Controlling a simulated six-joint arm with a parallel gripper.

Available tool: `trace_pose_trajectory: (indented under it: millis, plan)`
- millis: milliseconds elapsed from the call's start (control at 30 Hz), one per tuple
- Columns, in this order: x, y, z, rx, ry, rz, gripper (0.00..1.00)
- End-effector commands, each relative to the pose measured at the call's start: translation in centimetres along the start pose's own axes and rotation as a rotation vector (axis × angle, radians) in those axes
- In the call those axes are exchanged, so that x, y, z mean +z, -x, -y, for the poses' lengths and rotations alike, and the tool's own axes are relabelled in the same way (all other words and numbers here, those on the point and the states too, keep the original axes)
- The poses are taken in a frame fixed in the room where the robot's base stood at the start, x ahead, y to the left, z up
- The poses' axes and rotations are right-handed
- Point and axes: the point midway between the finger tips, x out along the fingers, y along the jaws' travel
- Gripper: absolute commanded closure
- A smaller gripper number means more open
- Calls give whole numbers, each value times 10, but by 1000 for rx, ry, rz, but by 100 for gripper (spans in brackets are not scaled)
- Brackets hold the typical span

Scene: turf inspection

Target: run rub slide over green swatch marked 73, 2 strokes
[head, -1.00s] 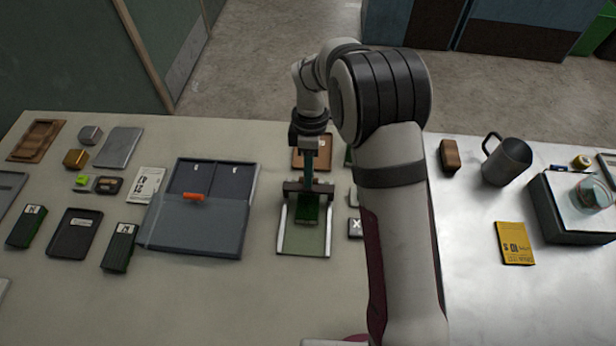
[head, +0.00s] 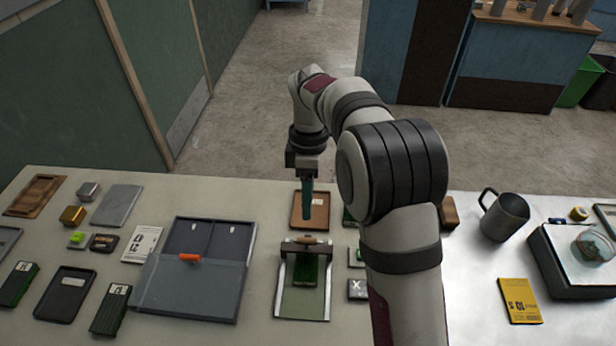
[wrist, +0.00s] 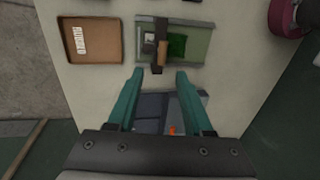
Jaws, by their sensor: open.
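The rub slide is a pale frame with two side rails (head: 284,300) and a dark crossbar with a wooden handle (head: 305,240). The crossbar sits at the frame's far end. A dark green swatch (head: 305,270) lies between the rails, just in front of the crossbar and partly under it; I cannot read a number on it. In the wrist view the wooden handle (wrist: 163,50) and the swatch (wrist: 177,45) also show. My gripper (head: 308,215) is open and empty, above and apart from the handle; its teal fingers (wrist: 160,75) point towards the slide.
A brown tray (head: 297,222) with a label lies behind the slide. A grey case (head: 190,295) with an orange latch is to the left. A metal mug (head: 505,215) and yellow card (head: 519,300) are to the right.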

Motion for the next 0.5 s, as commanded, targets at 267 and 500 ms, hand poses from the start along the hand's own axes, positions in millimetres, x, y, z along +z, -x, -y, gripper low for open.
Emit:
trace_pose_trajectory:
  millis: [267,500]
  plan:
    - [0,59,-1,3,0,0,49]
    - [0,66,0,0,0,-1,49]
